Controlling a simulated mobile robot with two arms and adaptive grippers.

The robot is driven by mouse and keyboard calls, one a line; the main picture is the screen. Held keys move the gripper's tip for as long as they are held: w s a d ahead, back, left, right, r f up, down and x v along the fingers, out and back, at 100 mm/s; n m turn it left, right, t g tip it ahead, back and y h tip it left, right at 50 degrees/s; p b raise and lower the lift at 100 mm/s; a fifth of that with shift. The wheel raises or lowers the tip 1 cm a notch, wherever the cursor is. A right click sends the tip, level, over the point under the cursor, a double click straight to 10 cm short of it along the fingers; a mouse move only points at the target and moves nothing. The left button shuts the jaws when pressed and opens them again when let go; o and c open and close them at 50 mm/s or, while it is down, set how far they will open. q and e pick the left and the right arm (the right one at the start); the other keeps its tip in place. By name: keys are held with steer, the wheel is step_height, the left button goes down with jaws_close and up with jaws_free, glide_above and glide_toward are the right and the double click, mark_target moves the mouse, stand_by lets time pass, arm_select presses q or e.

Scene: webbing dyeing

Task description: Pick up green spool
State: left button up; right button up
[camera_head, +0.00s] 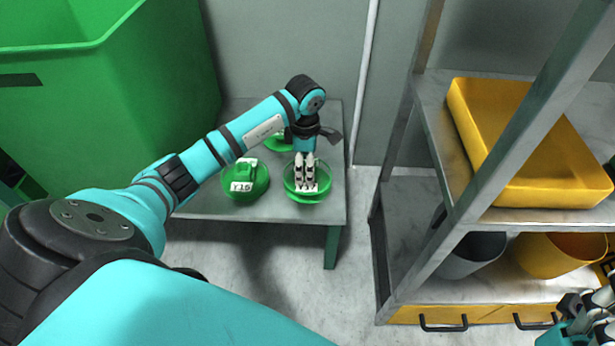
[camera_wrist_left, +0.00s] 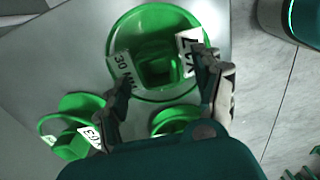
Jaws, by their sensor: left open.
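Green spools, each with a wide round rim and white tags, stand on a grey table. The front right spool (camera_head: 324,194) is under my left gripper (camera_head: 306,178), which points down with its fingers partly hiding the spool's middle. In the left wrist view this spool (camera_wrist_left: 160,20) has a hollow square middle and two tags. The open left gripper (camera_wrist_left: 166,75) shows its fingers on either side near the tags; I cannot tell if they touch. Another spool (camera_head: 245,183) stands to its left and a third (camera_head: 277,143) behind, partly hidden. My right gripper (camera_head: 580,318) shows partly at the lower right corner.
A large green bin (camera_head: 130,90) stands at the left. A metal shelf at the right holds a yellow tray (camera_head: 540,180), a grey bin (camera_head: 472,255) and a yellow bin (camera_head: 560,255). The grey table (camera_head: 270,211) is close to the wall. Bare floor lies between table and shelf.

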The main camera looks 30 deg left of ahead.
arm_select(q)
steer(key=shift+f, duration=0.55)
steer(key=c, duration=1.4)
steer(key=shift+r, duration=0.1)
